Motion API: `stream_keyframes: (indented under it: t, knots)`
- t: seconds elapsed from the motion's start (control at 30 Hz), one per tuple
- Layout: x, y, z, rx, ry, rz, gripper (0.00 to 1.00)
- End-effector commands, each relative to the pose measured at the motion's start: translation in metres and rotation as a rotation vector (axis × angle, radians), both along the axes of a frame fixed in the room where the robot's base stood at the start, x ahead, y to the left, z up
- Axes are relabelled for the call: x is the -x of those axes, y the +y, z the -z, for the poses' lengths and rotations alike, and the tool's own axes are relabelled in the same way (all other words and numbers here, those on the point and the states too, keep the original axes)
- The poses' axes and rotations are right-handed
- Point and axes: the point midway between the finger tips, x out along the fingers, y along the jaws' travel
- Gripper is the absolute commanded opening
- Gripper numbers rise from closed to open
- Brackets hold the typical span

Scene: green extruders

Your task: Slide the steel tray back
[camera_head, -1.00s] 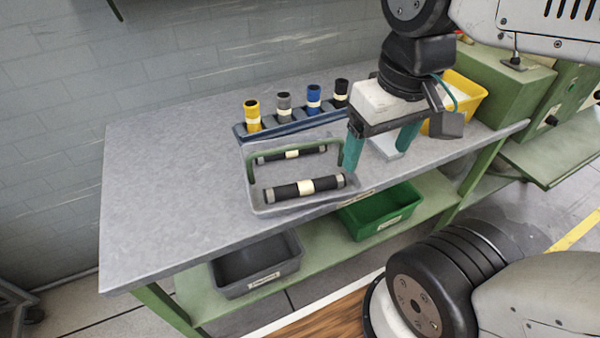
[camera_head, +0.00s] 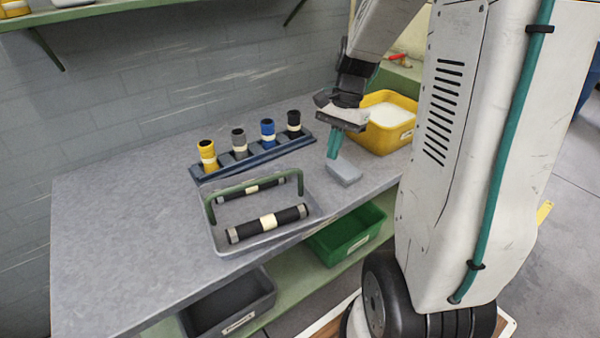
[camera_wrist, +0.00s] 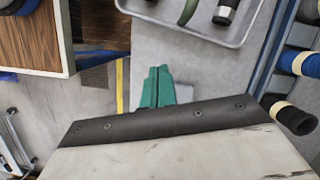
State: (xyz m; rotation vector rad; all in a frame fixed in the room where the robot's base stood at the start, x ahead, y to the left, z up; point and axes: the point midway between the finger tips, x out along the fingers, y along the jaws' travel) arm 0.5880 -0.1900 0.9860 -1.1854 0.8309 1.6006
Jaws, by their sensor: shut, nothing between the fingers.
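The steel tray (camera_head: 219,238) lies on the grey workbench near its front edge. It has a green handle (camera_head: 252,186) arching over it, and two dark rollers with pale bands lie in it. Part of the tray also shows at the top of the wrist view (camera_wrist: 188,28). My gripper (camera_head: 334,156) is to the right of the tray and apart from it, pointing down near a small grey block (camera_head: 345,173). Its teal fingers are together with nothing between them, as the wrist view also shows (camera_wrist: 157,75).
A blue rack (camera_head: 252,159) with yellow, grey, blue and black rolls stands behind the tray. A yellow bin (camera_head: 398,137) stands at the right. Green (camera_head: 343,238) and dark grey (camera_head: 235,308) bins sit on the shelf below. The bench's left part (camera_head: 120,220) is clear.

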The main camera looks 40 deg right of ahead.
Motion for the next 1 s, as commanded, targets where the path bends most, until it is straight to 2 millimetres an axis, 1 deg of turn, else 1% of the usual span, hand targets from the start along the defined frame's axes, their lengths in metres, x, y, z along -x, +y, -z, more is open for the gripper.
stream_keyframes:
  t: [0.03,0.07,0.1,0.2,0.37,0.47,0.57,0.8,0.9,1.0]
  knots:
    - [-0.011,-0.011,0.009,-0.005,0.012,0.093,0.00]
    - [-0.019,-0.015,0.011,-0.005,0.014,0.150,0.00]
    - [-0.028,-0.019,0.011,0.000,0.011,0.215,0.00]
    - [-0.041,-0.022,0.004,0.010,-0.002,0.330,0.00]
    - [-0.042,-0.021,0.008,0.015,0.011,0.399,0.00]
    - [-0.042,-0.018,0.017,0.014,0.015,0.401,0.00]
    - [-0.042,-0.013,0.033,0.013,0.016,0.401,0.00]
    - [-0.042,0.003,0.084,0.014,0.017,0.398,0.00]
    - [-0.043,0.009,0.102,0.014,0.017,0.397,0.00]
    - [-0.045,0.026,0.100,0.016,0.012,0.395,0.00]
